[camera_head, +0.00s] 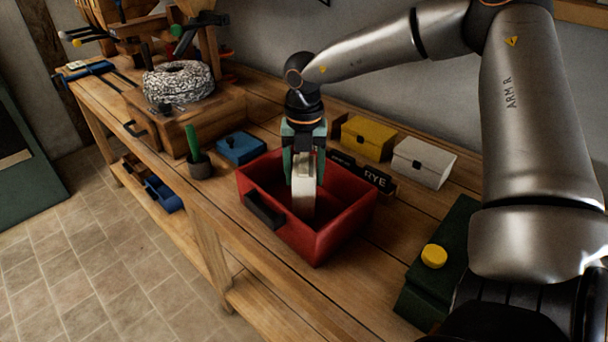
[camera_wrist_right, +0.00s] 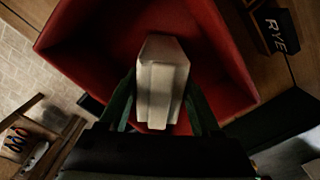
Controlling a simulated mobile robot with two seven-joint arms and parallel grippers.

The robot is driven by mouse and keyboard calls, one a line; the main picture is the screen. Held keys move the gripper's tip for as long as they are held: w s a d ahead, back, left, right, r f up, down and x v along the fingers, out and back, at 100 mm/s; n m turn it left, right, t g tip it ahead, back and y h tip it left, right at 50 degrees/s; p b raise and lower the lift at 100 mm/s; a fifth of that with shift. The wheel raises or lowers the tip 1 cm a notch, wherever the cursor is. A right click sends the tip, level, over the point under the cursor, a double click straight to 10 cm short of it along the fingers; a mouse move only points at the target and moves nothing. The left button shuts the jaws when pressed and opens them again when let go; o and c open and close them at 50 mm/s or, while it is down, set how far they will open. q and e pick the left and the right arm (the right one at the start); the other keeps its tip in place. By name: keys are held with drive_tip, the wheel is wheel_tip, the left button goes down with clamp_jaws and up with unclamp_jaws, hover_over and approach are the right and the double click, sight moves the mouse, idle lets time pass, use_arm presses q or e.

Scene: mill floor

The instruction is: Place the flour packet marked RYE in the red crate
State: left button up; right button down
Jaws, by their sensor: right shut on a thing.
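The red crate (camera_head: 345,230) stands on the wooden bench, and its wall also shows in the right wrist view (camera_wrist_right: 222,55). My right gripper (camera_head: 304,172) points down over the crate. It is shut on a pale flour packet (camera_head: 303,195), which is upright with its lower part within the crate's walls. The packet also shows between the fingers in the right wrist view (camera_wrist_right: 162,85). I see no marking on the packet's visible faces, and I cannot tell whether its base touches the crate floor. A dark RYE sign (camera_head: 362,174) stands behind the crate. My left gripper is not in view.
Behind the crate are a yellow box (camera_head: 367,139) and a white box (camera_head: 423,163). A dark green case (camera_head: 437,263) lies to the right. A millstone (camera_head: 178,82) is farther left.

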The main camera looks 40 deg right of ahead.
drive_tip(key=shift+f, duration=0.3)
drive_tip(key=shift+f, duration=0.1)
drive_tip(key=c, duration=0.5)
unclamp_jaws()
drive_tip(key=shift+f, duration=0.15)
drive_tip(key=shift+c, duration=0.2)
drive_tip(key=o, duration=0.5)
drive_tip(key=shift+c, duration=0.2)
wheel_tip(320, 180, up, 12)
drive_tip(key=shift+r, duration=0.25)
